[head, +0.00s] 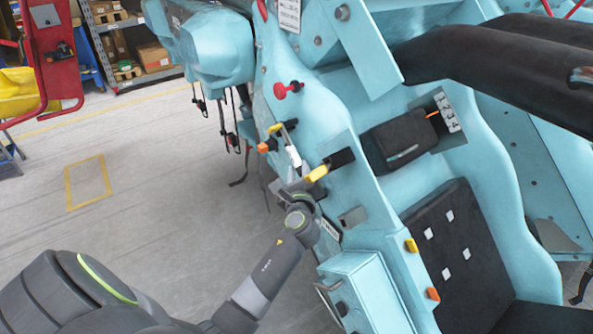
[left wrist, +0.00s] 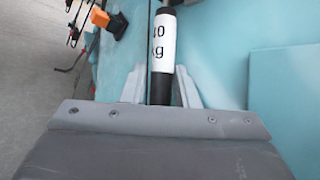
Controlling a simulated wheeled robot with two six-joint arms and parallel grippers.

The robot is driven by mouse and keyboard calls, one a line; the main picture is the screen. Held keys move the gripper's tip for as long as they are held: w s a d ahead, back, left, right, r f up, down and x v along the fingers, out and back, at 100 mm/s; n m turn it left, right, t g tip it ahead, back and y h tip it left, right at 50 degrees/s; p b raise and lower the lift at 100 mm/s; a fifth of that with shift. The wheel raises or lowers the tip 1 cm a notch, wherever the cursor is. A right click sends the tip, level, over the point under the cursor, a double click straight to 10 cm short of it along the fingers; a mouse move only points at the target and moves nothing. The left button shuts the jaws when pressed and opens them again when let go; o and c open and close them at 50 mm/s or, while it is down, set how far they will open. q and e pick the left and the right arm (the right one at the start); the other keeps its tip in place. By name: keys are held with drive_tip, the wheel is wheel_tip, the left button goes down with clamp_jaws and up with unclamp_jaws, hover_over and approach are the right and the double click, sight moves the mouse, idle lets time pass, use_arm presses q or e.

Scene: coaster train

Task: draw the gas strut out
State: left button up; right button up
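The gas strut (head: 294,156) is a slim cylinder with a white label, beside the pale blue coaster car (head: 330,110). In the left wrist view the strut (left wrist: 162,45) runs upright, its black lower part between the two light grey fingers of my left gripper (left wrist: 161,88). The fingers lie close against both sides of it, and the gripper looks shut on it. In the head view my left gripper (head: 296,188) is at the strut's lower end. The strut's lower end is hidden. My right gripper is not in view.
A yellow-ended block (head: 317,173) juts out just right of the gripper. An orange-tipped part (head: 263,147) and a red knob (head: 281,90) are near the strut. A black seat (head: 460,245) and dark padded bars (head: 490,60) are to the right. Open floor (head: 150,190) lies left.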

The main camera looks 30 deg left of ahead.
use_arm(q)
drive_tip(key=shift+s+d+r, duration=0.1)
drive_tip(key=shift+d, duration=0.05)
drive_tip(key=shift+c, duration=0.4)
clamp_jaws()
drive_tip(key=shift+c, duration=1.2)
unclamp_jaws()
clamp_jaws()
drive_tip(key=shift+s, duration=0.1)
drive_tip(key=shift+s+a+p, duration=0.35)
drive_tip(key=shift+s, duration=0.4)
drive_tip(key=shift+s+a+p, duration=0.35)
drive_tip(key=shift+s, duration=0.35)
drive_tip(key=shift+s+a+p, duration=0.35)
drive_tip(key=shift+s, duration=0.4)
